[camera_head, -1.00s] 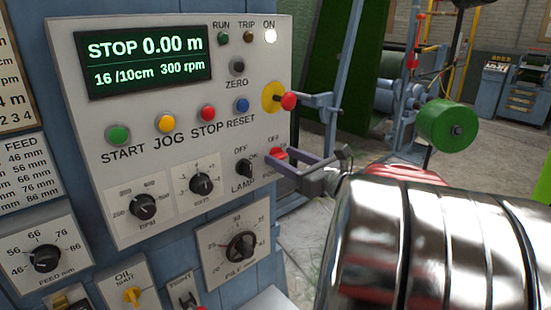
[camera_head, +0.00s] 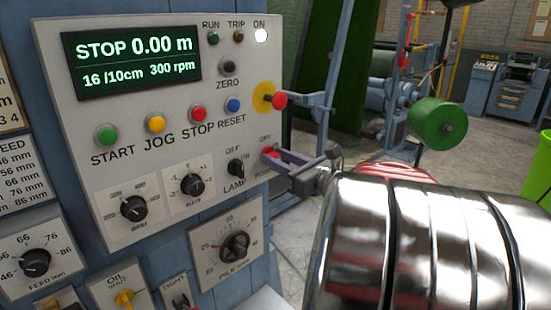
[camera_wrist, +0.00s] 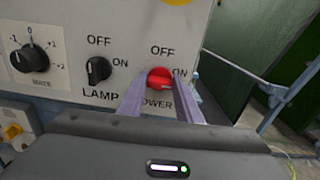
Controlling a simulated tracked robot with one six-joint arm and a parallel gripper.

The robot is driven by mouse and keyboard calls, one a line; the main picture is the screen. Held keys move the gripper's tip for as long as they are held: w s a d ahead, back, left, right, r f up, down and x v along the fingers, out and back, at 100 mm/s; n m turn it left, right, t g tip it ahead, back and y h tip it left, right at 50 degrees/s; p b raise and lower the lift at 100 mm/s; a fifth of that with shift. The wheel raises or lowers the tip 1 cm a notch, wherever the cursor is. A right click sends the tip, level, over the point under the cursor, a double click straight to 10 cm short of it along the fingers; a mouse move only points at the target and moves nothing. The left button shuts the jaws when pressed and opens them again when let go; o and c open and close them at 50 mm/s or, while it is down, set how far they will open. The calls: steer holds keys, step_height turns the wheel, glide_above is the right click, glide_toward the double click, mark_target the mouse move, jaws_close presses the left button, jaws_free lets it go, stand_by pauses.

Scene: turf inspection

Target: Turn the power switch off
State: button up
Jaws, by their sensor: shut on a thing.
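The power switch is a red rotary knob (camera_wrist: 160,78) at the lower right of the grey control panel, with OFF above it and ON to its right. Its handle seems to lie toward ON. My gripper (camera_wrist: 161,92) is shut on this knob, with one purple-grey finger on each side. In the head view my gripper (camera_head: 274,158) reaches the panel's right edge, and the fingers hide most of the knob. The word POWER is partly covered by the fingers. The ON lamp (camera_head: 261,35) at the panel's top right glows white.
The black LAMP knob (camera_wrist: 98,70) sits close left of the power switch. A red-tipped lever on a yellow disc (camera_head: 279,100) sticks out above it. A green roll (camera_head: 437,124) stands to the right. Open floor shows beyond the panel's right edge.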

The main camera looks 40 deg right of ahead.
steer(key=shift+a+f+n, duration=0.1)
steer(key=shift+f+n, duration=0.05)
steer(key=shift+n, duration=2.8)
steer(key=shift+a+f+n, duration=0.1)
steer(key=shift+n, duration=2.9)
steer(key=shift+a+f+n, duration=0.1)
steer(key=shift+f+n, duration=0.05)
steer(key=shift+n, duration=2.8)
steer(key=o, duration=1)
steer(key=shift+o, duration=0.2)
steer(key=shift+r, duration=0.1)
steer(key=shift+s+d, duration=0.1)
